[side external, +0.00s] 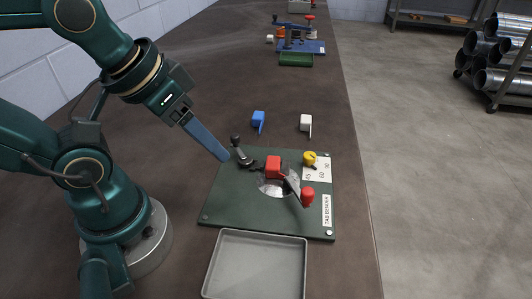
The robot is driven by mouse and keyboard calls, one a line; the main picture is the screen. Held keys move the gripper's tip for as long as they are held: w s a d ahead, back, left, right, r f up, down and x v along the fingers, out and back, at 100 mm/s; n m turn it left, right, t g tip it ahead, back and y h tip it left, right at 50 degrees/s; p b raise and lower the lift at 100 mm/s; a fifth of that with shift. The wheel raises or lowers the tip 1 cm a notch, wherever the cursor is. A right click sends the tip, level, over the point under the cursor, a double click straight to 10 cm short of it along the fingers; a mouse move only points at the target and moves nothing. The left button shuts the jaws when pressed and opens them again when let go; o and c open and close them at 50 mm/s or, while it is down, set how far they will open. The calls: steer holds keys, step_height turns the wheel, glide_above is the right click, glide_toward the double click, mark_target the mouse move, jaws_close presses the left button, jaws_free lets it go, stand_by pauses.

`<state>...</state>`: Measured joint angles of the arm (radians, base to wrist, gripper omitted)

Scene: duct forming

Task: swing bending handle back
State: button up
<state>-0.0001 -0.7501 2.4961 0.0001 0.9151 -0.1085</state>
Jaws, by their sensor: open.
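The tab bender is a dark green plate (222,205) on the brown bench, labelled TAB BENDER. Its bending handle (308,196) has a red knob and a dark arm that runs from the pivot toward the front right. A red block (273,167) sits over the round metal disc (268,188). A black lever (240,153) with a round knob stands at the plate's back left. A yellow knob (309,158) sits by the 45, 60 and 90 marks. My gripper (225,156) has long blue-grey fingers, seen nearly edge-on, near the black lever and apart from the bending handle. It appears empty.
A grey tray (213,270) lies in front of the plate and looks empty. A blue bent piece (258,121) and a white one (306,123) stand behind it. A blue-based tool (300,46) is farther back. The bench's right edge is close to the plate.

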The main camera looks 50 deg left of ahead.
steer(key=w+d+r+n, duration=0.1)
steer(key=w+r+n, duration=0.3)
steer(key=n, duration=0.2)
steer(key=n+g, duration=0.5)
steer(key=n, duration=0.1)
glide_above(308, 191)
steer(key=a, duration=0.1)
steer(key=f, duration=0.5)
steer(key=shift+w+f, duration=0.25)
steer(key=shift+f, duration=0.15)
steer(key=shift+g, duration=0.3)
steer(key=f, duration=0.4)
steer(key=d+f, duration=0.1)
steer(key=f, duration=0.1)
steer(key=shift+s, duration=0.25)
steer(key=shift+f, duration=0.65)
jaws_close()
